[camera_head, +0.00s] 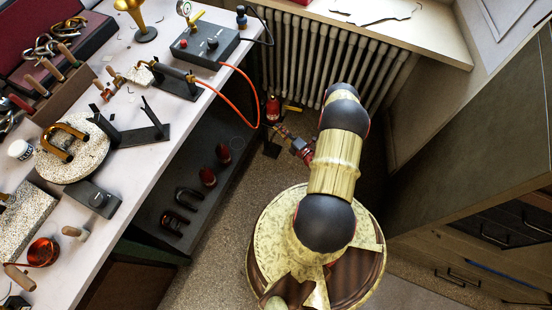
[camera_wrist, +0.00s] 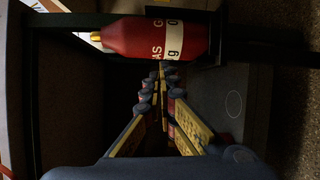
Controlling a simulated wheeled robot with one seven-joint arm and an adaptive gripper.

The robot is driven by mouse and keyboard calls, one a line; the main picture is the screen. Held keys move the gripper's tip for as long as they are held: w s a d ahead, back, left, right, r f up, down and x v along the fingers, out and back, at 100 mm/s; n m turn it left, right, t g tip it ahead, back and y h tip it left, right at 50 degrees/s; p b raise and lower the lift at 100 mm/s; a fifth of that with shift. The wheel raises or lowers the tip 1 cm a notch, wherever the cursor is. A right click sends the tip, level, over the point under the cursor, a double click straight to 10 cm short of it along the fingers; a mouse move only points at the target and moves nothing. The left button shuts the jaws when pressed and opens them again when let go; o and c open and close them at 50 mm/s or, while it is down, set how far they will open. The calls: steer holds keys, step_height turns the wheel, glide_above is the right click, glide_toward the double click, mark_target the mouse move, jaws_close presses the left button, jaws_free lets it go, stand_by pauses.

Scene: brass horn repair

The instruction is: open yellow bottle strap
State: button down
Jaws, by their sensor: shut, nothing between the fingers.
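A red gas bottle (camera_wrist: 150,38) with a brass valve and a white lettered band lies across the top of the wrist view. In the head view the small red bottle (camera_head: 273,109) stands by the radiator, near the bench end. A short yellow piece (camera_head: 293,107) shows beside it; I cannot tell whether this is the strap. No yellow strap is clear in the wrist view. My gripper (camera_wrist: 160,76) is shut and empty, its fingertips close to the bottle's side in the picture; I cannot tell whether they touch it.
Dark frame bars (camera_wrist: 268,50) run beside the bottle in the wrist view. An orange hose (camera_head: 250,88) hangs from the bench (camera_head: 150,140) towards the bottle. A ribbed radiator (camera_head: 325,65) is behind, and wooden cabinets (camera_head: 480,190) stand at the right.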

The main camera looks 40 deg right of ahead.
steer(key=s+a+f+n+g+y+p, duration=0.1)
steer(key=s+a+n+y+p, duration=0.2)
steer(key=s+a, duration=0.6)
steer(key=shift+s+a+f+n+p, duration=0.15)
steer(key=shift+a+f+n+p, duration=0.15)
steer(key=shift+n, duration=0.4)
stand_by(0.6)
